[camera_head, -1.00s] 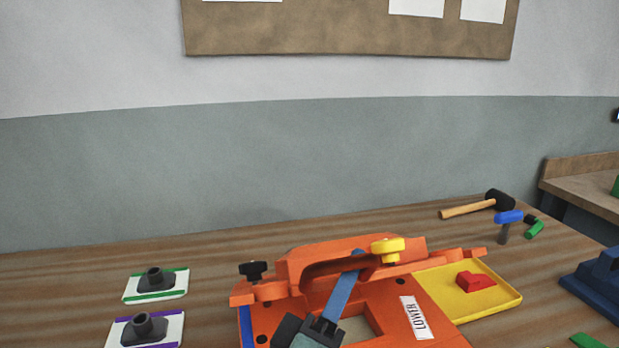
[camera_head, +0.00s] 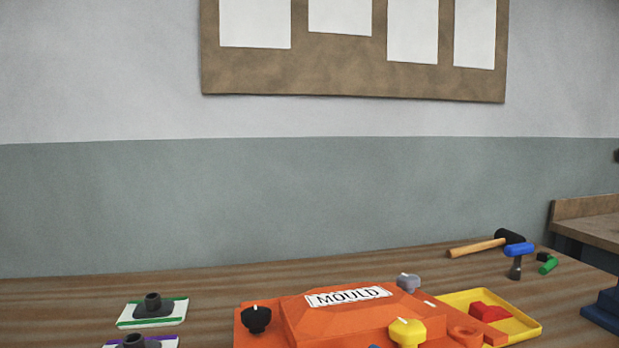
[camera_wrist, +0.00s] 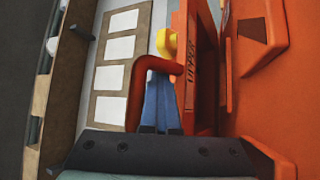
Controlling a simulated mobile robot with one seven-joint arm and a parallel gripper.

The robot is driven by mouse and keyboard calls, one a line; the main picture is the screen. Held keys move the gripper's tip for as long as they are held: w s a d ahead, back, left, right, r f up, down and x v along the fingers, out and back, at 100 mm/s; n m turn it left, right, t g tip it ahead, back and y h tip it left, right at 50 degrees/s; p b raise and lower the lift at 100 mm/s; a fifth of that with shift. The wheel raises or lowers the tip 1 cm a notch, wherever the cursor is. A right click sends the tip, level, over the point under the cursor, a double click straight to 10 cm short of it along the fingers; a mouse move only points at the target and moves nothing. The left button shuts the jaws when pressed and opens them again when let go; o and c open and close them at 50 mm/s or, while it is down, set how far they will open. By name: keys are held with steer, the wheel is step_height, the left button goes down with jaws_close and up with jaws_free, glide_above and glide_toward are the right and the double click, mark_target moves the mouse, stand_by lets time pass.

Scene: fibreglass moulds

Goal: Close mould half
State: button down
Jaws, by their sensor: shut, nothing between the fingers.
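The orange mould's upper half (camera_head: 345,318), with a MOULD label on top, lies over the lower half in the head view. The frame's bottom edge cuts it off, so I cannot tell whether the two halves meet fully. In the head view only a bit of blue shows at the bottom edge.
A black knob (camera_head: 256,318), a yellow knob (camera_head: 408,331) and a grey knob (camera_head: 409,282) stand around the mould. A yellow tray (camera_head: 530,325) holds a red piece (camera_head: 490,312). A mallet (camera_head: 480,247) and blue-headed tool (camera_head: 518,250) lie behind. Green-edged plate (camera_head: 130,321) at left.

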steer(key=shift+s+d+f, duration=0.1)
steer(key=shift+d+f, duration=0.05)
steer(key=shift+f, duration=0.05)
stand_by(0.5)
steer(key=shift+s+a+f+b, duration=0.25)
steer(key=shift+s+f, duration=0.1)
steer(key=shift+f, duration=0.15)
steer(key=shift+s+a+f+b, duration=0.1)
steer(key=shift+s+a+f, duration=0.2)
steer(key=shift+f, duration=0.15)
steer(key=r+b+v, duration=0.1)
steer(key=b+v, duration=0.1)
steer(key=v, duration=0.8)
steer(key=shift+s+a+r, duration=0.2)
steer(key=shift+s+a, duration=0.05)
steer(key=shift+s, duration=0.35)
